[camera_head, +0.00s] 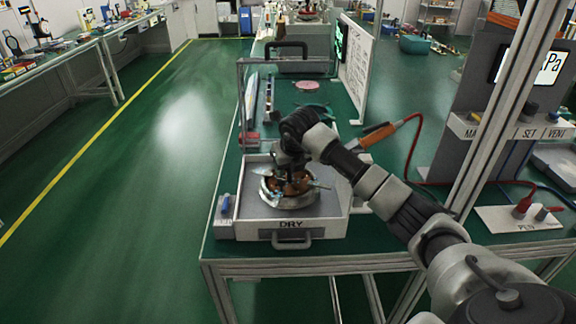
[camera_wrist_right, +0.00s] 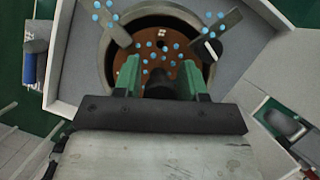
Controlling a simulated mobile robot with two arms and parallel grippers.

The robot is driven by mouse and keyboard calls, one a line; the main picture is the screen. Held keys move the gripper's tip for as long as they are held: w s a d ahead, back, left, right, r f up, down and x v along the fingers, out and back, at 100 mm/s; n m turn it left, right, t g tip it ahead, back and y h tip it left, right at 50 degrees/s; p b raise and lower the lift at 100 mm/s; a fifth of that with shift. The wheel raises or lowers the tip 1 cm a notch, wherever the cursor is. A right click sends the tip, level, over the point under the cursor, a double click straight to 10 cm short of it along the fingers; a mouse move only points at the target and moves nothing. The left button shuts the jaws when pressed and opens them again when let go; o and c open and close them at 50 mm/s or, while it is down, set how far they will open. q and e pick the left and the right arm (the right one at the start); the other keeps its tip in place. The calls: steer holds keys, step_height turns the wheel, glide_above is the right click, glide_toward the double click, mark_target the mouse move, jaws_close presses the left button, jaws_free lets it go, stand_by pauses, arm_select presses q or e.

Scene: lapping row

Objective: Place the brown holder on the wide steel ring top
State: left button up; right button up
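The brown holder (camera_wrist_right: 160,55), a brown disc with small blue dots, shows inside the round opening of the wide steel ring (camera_head: 289,201) in the head view. Whether it rests there or hangs just above, I cannot tell. Two grey arms with blue dots lie across the ring's rim in the right wrist view. My right gripper (camera_head: 290,172) points down over the holder. Its green fingers (camera_wrist_right: 160,78) stand apart on both sides of a dark knob at the holder's middle. Whether they touch the knob is not clear. My left gripper is not in view.
The ring sits in a grey tray (camera_head: 255,232) marked DRY at the bench's near end. A blue-handled item (camera_head: 226,206) stands at its left. An orange-handled tool (camera_head: 377,134) with a red cable lies behind right. A metal frame post (camera_head: 500,110) rises at right.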

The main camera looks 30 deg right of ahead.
steer(key=shift+o, duration=1.1)
steer(key=shift+r, duration=0.15)
steer(key=shift+r+p, duration=0.3)
steer(key=v, duration=1.2)
steer(key=shift+r, duration=0.2)
steer(key=shift+a, duration=0.15)
